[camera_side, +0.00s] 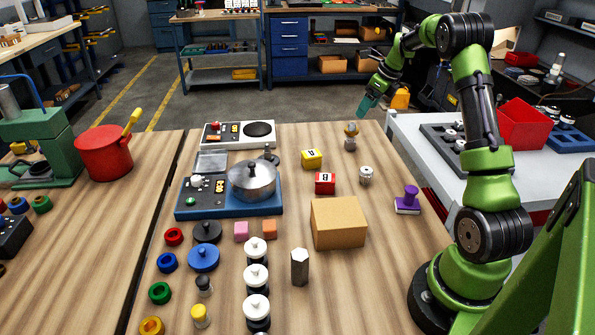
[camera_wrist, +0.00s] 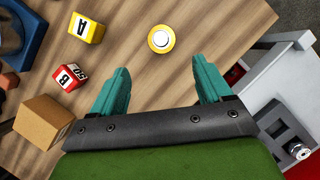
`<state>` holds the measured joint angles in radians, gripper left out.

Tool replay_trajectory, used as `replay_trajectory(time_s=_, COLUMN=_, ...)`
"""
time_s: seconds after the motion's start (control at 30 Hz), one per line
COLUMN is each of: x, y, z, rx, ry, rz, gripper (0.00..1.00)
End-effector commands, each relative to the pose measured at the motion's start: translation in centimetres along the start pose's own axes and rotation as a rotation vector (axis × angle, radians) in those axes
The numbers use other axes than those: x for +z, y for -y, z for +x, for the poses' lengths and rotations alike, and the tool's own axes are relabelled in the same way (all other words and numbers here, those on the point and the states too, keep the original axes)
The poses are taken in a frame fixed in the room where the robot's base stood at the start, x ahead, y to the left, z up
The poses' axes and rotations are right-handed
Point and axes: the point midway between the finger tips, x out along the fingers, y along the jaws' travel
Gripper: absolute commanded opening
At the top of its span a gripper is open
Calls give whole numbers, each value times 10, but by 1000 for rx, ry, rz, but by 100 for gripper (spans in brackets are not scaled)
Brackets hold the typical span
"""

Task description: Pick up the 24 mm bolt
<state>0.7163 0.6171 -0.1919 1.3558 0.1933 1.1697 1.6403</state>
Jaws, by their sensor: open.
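My gripper (camera_side: 368,104) is raised above the far right part of the wooden table in the side view. In the wrist view its two teal fingers (camera_wrist: 161,78) are wide apart with only bare wood between them. No thing is readable as 24 mm, so I cannot tell which is the bolt. A small upright metal piece with a brassy upper part (camera_side: 351,136) stands below my gripper. A round white and yellow top (camera_wrist: 161,39), likely the same piece, lies ahead of the fingers. A short grey cylinder (camera_side: 366,176) and a grey hexagonal post (camera_side: 300,267) stand nearer the camera.
A yellow block (camera_side: 312,158), a red block (camera_side: 325,183) and a cardboard box (camera_side: 338,222) stand left of the grey cylinder. A purple stamp-like thing (camera_side: 408,200) is at the right. A stove with a lidded pot (camera_side: 252,180) stands left. Bare wood surrounds the brassy-topped piece.

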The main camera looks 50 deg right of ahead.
Motion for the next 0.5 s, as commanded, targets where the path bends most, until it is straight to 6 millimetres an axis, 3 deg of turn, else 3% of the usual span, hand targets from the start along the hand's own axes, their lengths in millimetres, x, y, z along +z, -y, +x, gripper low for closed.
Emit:
replay_trajectory(time_s=0.2, x=-1, y=0, z=49, rx=2, ry=-2, rz=0, gripper=78)
replay_trajectory(time_s=0.5, x=-1, y=0, z=78, rx=0, ry=0, rz=-2, gripper=78)
